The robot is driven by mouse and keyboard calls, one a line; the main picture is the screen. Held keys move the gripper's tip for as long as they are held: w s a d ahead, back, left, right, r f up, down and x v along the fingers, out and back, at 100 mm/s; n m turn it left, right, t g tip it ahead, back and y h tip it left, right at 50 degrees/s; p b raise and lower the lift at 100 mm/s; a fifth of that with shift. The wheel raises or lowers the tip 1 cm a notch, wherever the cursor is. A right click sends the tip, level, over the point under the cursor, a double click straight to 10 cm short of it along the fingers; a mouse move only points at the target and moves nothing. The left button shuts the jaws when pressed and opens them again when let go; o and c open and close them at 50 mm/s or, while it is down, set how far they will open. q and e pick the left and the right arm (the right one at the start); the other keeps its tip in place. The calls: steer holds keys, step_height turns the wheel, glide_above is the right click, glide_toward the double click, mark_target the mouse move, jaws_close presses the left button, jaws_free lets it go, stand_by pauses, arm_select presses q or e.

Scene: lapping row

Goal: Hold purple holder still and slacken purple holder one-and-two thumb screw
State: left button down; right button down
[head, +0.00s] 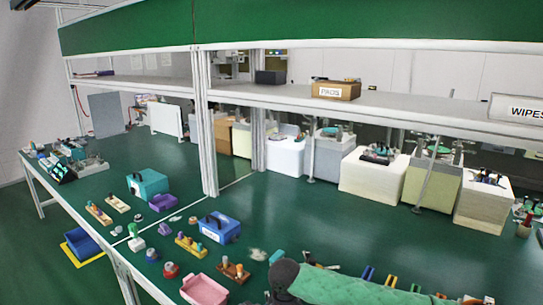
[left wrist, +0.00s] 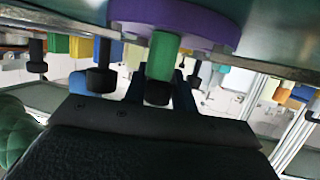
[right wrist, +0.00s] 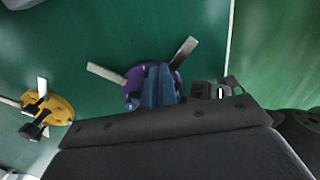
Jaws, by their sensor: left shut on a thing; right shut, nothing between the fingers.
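The purple holder (left wrist: 205,22) is a round disc at the top of the left wrist view, seen from below. A green stem with a black end (left wrist: 162,60) hangs from it. My left gripper (left wrist: 160,85) is shut on this stem, a blue finger at each side. Whether the stem is the one-and-two thumb screw, I cannot tell. In the right wrist view the purple holder (right wrist: 132,82) lies on a green surface with pale flat bars sticking out. My right gripper (right wrist: 157,72) is shut and empty in front of it, hiding its middle; contact cannot be told.
A yellow holder (right wrist: 55,108) with pale bars and black parts lies left of the purple one. Dark knobbed posts (left wrist: 102,68) hang beside the held stem. In the head view, the green bench (head: 330,215) carries a blue box (head: 218,228) and a pink tray (head: 205,290).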

steer(key=shift+s+d+r, duration=0.1)
steer(key=shift+d+r, duration=0.05)
steer(key=shift+r, duration=2.8)
steer(key=shift+s+a+f, duration=0.25)
steer(key=shift+f, duration=0.75)
steer(key=shift+s+a+f, duration=0.3)
steer(key=shift+f, duration=0.75)
steer(key=shift+s+a+f, duration=0.25)
steer(key=shift+f, duration=0.75)
steer(key=shift+w, duration=0.2)
